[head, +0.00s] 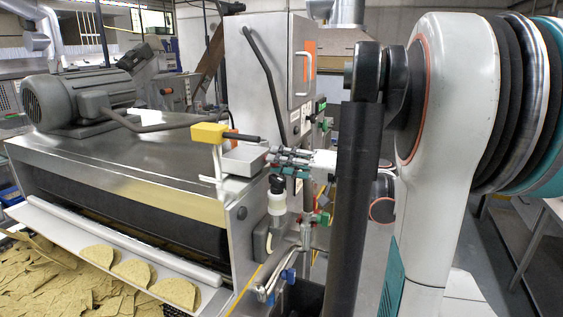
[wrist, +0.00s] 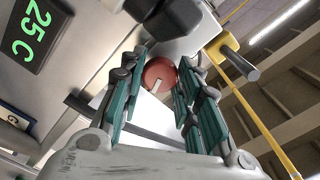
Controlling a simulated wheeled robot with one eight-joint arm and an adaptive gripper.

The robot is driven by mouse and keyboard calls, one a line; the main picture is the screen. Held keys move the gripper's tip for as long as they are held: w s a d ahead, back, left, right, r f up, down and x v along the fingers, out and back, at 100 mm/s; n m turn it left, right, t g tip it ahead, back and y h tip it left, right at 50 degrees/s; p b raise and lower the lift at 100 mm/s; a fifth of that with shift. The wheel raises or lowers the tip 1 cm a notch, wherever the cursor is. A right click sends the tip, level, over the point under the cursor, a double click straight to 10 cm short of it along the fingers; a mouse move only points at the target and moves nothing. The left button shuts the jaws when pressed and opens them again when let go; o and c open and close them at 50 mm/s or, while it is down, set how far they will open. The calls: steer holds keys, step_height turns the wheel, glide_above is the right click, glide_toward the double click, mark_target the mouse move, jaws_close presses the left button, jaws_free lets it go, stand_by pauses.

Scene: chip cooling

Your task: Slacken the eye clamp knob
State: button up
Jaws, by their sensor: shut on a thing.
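The eye clamp knob (wrist: 159,75) is a round red knob with a pale mark on its face, seen in the wrist view. My gripper (wrist: 160,68) has its two teal-and-grey fingers on either side of it, shut on it. In the head view my gripper (head: 272,158) reaches in from the right beside a small grey box, and I cannot make out the knob there. The yellow eye (head: 209,132) with a dark barrel stands just left of my gripper. A yellow body with a grey barrel (wrist: 240,65) also shows at the right in the wrist view.
A steel machine hood (head: 130,165) with a grey motor (head: 75,98) lies left. Chips (head: 132,272) rest on its front ledge. A steel cabinet (head: 270,70) stands behind my gripper.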

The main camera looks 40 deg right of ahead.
steer(key=shift+m+b, duration=0.85)
steer(key=shift+m, duration=1.45)
steer(key=o, duration=1.1)
steer(key=shift+s, duration=0.15)
steer(key=v, duration=1.1)
steer(key=shift+s+d, duration=0.2)
steer(key=shift+s, duration=0.1)
